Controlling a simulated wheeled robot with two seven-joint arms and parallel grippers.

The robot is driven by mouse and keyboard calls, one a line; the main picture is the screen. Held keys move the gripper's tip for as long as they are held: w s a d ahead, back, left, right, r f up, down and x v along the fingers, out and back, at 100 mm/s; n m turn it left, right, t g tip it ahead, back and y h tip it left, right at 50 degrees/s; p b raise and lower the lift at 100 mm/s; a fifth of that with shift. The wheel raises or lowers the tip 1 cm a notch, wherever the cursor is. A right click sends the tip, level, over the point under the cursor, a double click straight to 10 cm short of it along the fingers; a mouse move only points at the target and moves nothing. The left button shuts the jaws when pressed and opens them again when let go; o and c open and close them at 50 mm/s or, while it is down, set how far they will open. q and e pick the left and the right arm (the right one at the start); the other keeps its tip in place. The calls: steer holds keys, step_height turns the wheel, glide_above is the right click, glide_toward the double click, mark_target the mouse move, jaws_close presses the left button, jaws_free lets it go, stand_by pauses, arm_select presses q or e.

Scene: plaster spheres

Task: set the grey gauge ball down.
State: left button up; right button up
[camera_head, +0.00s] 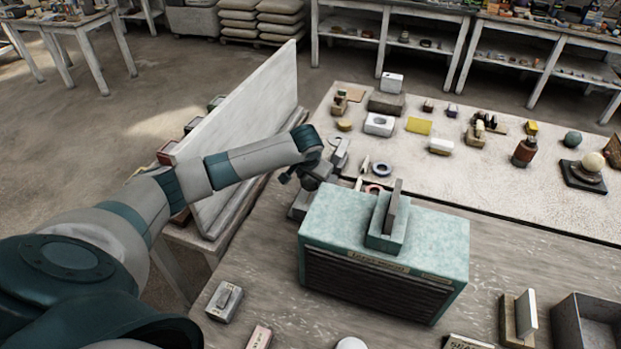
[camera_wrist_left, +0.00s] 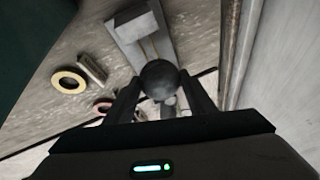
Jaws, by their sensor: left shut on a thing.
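The grey gauge ball (camera_wrist_left: 159,76) shows in the left wrist view as a dark grey sphere between my two fingers. My left gripper (camera_wrist_left: 160,90) is shut on it. A grey block with a lighter slotted strip (camera_wrist_left: 143,32) lies beyond the ball in that view; I cannot tell the gap between them. In the head view my left gripper (camera_head: 312,179) is behind the left end of a teal box (camera_head: 335,220), and I cannot make out the ball clearly there. My right gripper is in neither view.
A white upright panel (camera_head: 240,145) stands close left of my left arm. An open grey bin (camera_head: 590,322) is at lower right.

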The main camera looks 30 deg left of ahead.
arm_select(q)
steer(key=shift+f+b, duration=0.9)
steer(key=shift+f, duration=2.05)
stand_by(0.7)
steer(key=o, duration=1.5)
steer(key=shift+c, duration=0.2)
steer(key=shift+r+p, duration=2)
steer(key=shift+p, duration=0.3)
